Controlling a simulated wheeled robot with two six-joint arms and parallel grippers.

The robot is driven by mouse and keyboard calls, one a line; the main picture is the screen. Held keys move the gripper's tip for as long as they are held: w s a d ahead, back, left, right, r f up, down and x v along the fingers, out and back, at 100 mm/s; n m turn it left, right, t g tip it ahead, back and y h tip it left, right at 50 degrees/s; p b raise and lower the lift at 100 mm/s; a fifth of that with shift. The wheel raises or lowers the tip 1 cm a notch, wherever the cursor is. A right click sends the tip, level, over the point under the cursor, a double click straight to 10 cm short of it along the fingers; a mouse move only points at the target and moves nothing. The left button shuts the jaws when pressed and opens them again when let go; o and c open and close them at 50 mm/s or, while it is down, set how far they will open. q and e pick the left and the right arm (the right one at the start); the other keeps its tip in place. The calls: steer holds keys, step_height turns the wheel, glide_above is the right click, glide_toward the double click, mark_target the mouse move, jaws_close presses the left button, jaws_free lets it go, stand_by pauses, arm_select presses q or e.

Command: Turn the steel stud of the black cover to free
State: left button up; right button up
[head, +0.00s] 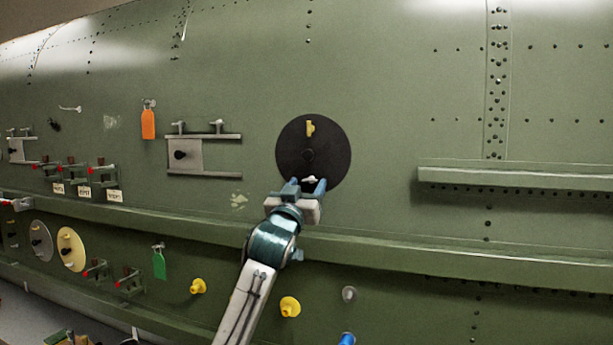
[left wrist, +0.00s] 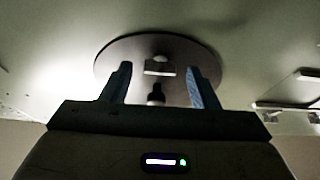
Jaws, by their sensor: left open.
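The black cover (head: 330,145) is a round disc on the green fuselage wall. It has a brass stud (head: 310,128) near its top, a dark knob (head: 308,155) at its middle and a pale steel stud (head: 310,179) near its bottom. My left gripper (head: 304,187) is at the cover's lower edge, with its blue fingers open around the steel stud. In the left wrist view the cover (left wrist: 120,60) lies ahead, and the steel stud (left wrist: 159,68) shows between the two spread fingers (left wrist: 160,85). I cannot tell whether either finger touches it. My right gripper is not in view.
A green ledge (head: 400,250) runs below the cover, and a shorter rail (head: 520,178) juts out at the right. A sliding panel (head: 205,157) and an orange tag (head: 148,124) are to the left. Yellow knobs (head: 290,306) sit below the ledge.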

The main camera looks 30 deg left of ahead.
arm_select(q)
steer(key=shift+w+r, duration=0.1)
steer(key=shift+w, duration=0.25)
steer(key=shift+a, duration=0.1)
